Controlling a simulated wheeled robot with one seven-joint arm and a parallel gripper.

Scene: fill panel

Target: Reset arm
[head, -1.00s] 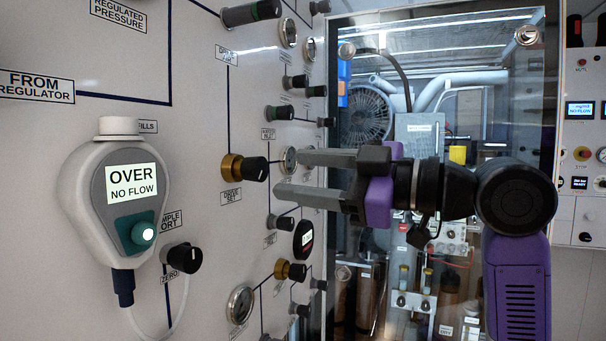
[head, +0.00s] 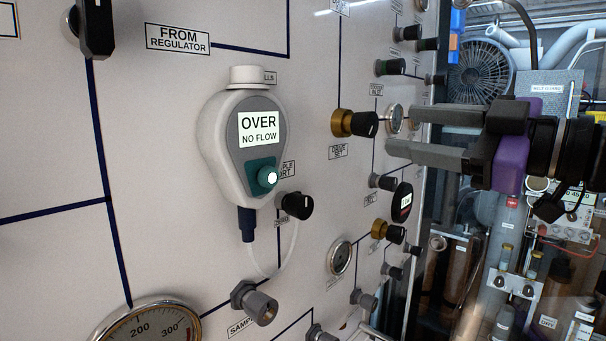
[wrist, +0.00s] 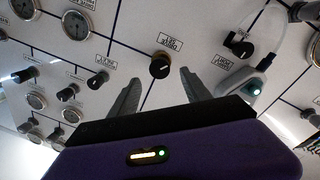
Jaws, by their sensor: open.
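My gripper (head: 400,129) is at the right in the head view, its two grey fingers pointing left toward the white panel (head: 60,160). The fingers are apart with nothing between them. In the wrist view my gripper (wrist: 157,80) shows both fingers spread, with a black knob with a brass base (wrist: 160,65) on the panel beyond the gap. That looks like the drive set knob (head: 355,123), which is left of the fingertips in the head view. Whether a fingertip touches the panel is not clear, but the fingers appear clear of it.
A white handheld meter (head: 222,150) reading "OVER NO FLOW" is mounted on the panel, with a cable below. Several knobs and a large gauge (head: 150,325) stick out from the panel. A glazed cabinet with a fan (head: 480,70) is behind my arm.

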